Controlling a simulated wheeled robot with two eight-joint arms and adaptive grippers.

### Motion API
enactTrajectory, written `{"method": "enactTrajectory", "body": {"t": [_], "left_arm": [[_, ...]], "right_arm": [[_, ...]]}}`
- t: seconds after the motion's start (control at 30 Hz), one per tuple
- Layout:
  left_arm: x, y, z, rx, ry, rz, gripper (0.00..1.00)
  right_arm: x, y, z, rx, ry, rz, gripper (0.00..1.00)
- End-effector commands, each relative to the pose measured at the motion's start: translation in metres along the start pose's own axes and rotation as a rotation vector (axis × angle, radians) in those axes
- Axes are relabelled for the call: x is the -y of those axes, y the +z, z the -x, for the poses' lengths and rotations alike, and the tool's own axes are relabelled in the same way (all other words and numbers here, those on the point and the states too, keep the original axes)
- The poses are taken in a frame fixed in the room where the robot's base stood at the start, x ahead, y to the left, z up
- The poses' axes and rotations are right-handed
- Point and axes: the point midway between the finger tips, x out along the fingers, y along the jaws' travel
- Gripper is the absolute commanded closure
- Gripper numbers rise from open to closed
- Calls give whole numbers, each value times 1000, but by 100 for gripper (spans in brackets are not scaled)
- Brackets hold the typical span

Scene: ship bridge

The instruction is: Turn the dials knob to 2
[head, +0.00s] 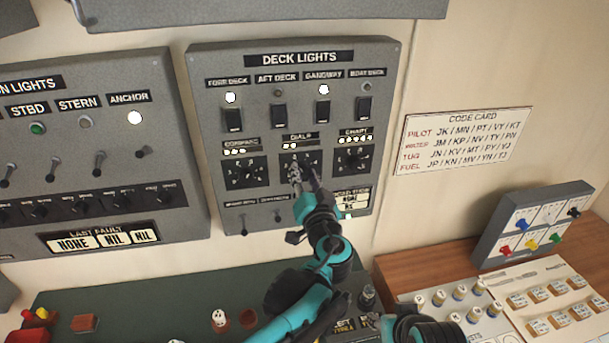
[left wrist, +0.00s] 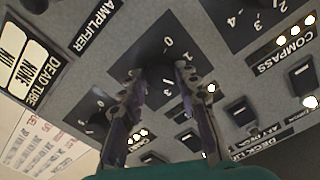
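The dials knob (left wrist: 157,72) is dark, on a black plate with white numbers, and shows in the left wrist view. In the head view its plate (head: 315,160) is the middle of three under the deck lights switches, mostly behind my left gripper (head: 303,174). In the left wrist view the two fingers of that gripper (left wrist: 163,78) stand apart, one on each side of the knob. I cannot tell whether they touch it. The knob's pointer and its setting are not clear. My right gripper is not in view.
The compass knob (head: 244,171) is left of the dials knob and the chart knob (head: 353,158) is right. Small levers (head: 244,226) sit below. A green counter (head: 150,310) and a wooden desk (head: 400,273) with a small switch box (head: 532,226) lie under the panels.

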Motion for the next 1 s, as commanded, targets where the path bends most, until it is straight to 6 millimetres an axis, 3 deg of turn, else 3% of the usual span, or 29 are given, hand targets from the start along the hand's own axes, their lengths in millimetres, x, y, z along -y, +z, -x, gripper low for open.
{"method": "enactTrajectory", "body": {"t": [0.47,0.8,1.0], "left_arm": [[-1,-1,9,-3,1,-3,49],[-1,-1,78,-4,4,-2,49],[-1,0,110,-3,3,-2,49]], "right_arm": [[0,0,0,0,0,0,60],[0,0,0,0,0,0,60],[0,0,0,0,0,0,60]]}}
